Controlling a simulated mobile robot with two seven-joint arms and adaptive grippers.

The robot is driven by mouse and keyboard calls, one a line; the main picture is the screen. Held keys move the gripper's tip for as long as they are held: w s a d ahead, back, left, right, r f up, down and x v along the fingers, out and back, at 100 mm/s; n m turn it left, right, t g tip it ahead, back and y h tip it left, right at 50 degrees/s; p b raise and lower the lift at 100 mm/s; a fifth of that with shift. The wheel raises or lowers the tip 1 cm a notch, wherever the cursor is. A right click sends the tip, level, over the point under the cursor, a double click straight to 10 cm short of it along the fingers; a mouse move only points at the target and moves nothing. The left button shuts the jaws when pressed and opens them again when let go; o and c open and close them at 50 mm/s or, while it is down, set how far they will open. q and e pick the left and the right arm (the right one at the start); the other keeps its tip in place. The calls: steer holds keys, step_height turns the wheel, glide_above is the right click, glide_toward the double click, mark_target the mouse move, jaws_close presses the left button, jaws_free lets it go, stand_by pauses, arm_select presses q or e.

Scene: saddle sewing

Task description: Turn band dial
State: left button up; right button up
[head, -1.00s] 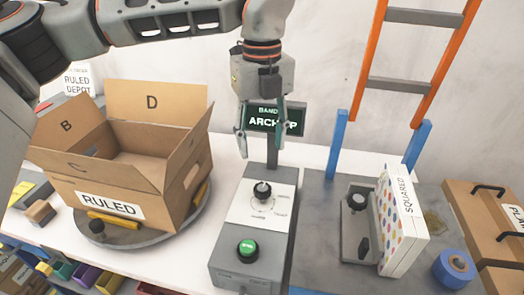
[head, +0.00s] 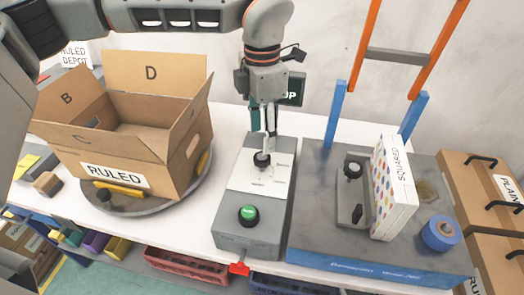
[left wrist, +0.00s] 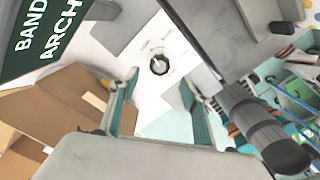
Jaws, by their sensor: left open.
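The band dial (head: 261,159) is a black knob on the white top plate of a grey control box (head: 232,232). In the left wrist view the dial (left wrist: 159,65) shows between and beyond the fingertips, on a plate with small markings. My left gripper (head: 264,134) points down just above the dial, its fingers open and empty. Its two fingers (left wrist: 159,80) are apart in the left wrist view, and I cannot tell whether they touch the dial. My right gripper is not in view.
A green button (head: 248,214) sits on the box in front of the dial. An open carton marked RULED (head: 112,176) stands on a round turntable at the left. A white SQUARED box (head: 398,190) stands on a grey station at the right, near a blue roll (head: 440,234).

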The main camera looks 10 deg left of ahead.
mark_target(262, 156)
arm_select(q)
step_height(262, 156, down, 7)
steer(key=shift+r, duration=0.1)
stand_by(0.3)
steer(key=c, duration=1.1)
